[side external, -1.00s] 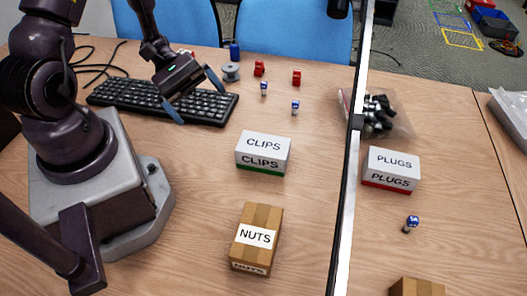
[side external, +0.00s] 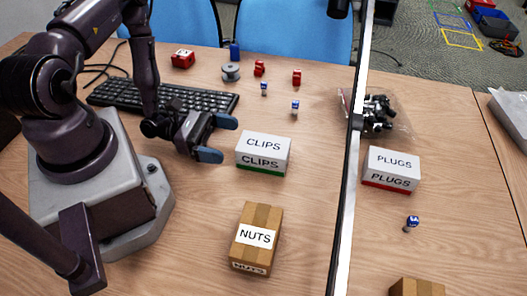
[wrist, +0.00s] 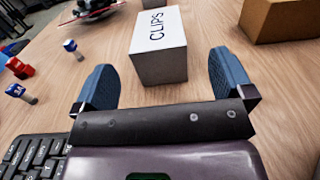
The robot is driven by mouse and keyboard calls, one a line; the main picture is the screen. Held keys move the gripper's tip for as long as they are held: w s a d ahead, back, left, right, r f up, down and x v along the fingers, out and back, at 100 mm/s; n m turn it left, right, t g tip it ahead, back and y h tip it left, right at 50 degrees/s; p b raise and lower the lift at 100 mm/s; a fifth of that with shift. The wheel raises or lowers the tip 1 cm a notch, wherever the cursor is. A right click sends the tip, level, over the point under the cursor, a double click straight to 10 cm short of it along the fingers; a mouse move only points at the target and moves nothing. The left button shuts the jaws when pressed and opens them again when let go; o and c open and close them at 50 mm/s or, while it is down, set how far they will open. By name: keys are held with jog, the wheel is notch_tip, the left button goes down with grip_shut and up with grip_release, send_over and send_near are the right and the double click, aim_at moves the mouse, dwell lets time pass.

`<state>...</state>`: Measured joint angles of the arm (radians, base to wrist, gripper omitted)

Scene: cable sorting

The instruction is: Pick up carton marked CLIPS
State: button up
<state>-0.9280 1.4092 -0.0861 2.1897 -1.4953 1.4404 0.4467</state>
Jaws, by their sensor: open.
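The carton marked CLIPS (side external: 263,152) is white with a green band along its base and stands on the wooden table. My gripper (side external: 218,138) is open just to the left of it, low near the table, with blue fingertips aimed at it. In the wrist view the CLIPS carton (wrist: 158,50) lies ahead, in line with the gap between the fingers of my gripper (wrist: 163,85). Nothing is between the fingers, and I see no contact with the carton.
A brown NUTS carton (side external: 256,238) stands in front, and a white PLUGS carton (side external: 392,168) stands right of a metal post (side external: 352,150). A black keyboard (side external: 165,98) lies behind my gripper. Small red and blue items sit at the back. Table around CLIPS is clear.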

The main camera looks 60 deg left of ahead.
aim_at(247, 141)
jog(key=shift+x, duration=2.9)
jog(key=shift+w+a+r, duration=0.1)
jog(key=c, duration=1.1)
jog(key=shift+c, duration=0.2)
jog(key=shift+r, duration=0.1)
